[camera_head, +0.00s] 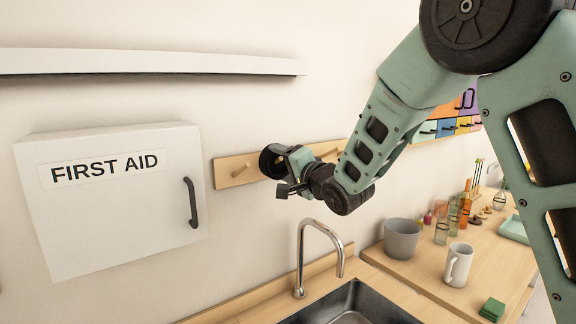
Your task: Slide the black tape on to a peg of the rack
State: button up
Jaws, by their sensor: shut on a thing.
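The rack (222,177) is a pale wooden board on the wall with short wooden pegs. One peg (241,170) shows bare to the left of the tape, and another peg (329,153) shows to the right, beside my arm. The black tape (268,162) is a dark round roll held upright close in front of the board. My gripper (284,161) is shut on the black tape at its right side. A peg may lie behind the tape; I cannot tell whether the tape is around one. My arm hides part of the rack's right end.
A white first aid cabinet (120,220) hangs left of the rack, under a shelf (150,63). Below are a tap (301,255) and sink (352,305). The counter at right holds a grey pot (401,239), a white mug (458,266), bottles and a green cloth (492,309).

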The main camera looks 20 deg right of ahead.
aim_at(280, 177)
jog(key=shift+w+a+f+b, duration=0.15)
jog(key=shift+w+f+b, duration=0.35)
jog(key=shift+w+f, duration=0.05)
jog(key=shift+w+a+f+b, duration=0.15)
jog(key=shift+w+f+b, duration=0.3)
jog(key=shift+w+f, duration=0.1)
jog(key=shift+f+b, duration=0.7)
jog(key=shift+b, duration=0.05)
jog(key=shift+f, duration=0.3)
jog(key=o, duration=1.1)
jog(key=shift+w, duration=0.15)
jog(key=shift+r, duration=0.25)
jog(key=b+v, duration=0.5)
jog(key=v, duration=1.2)
jog(key=shift+s+b, duration=0.25)
jog(key=shift+b, duration=0.1)
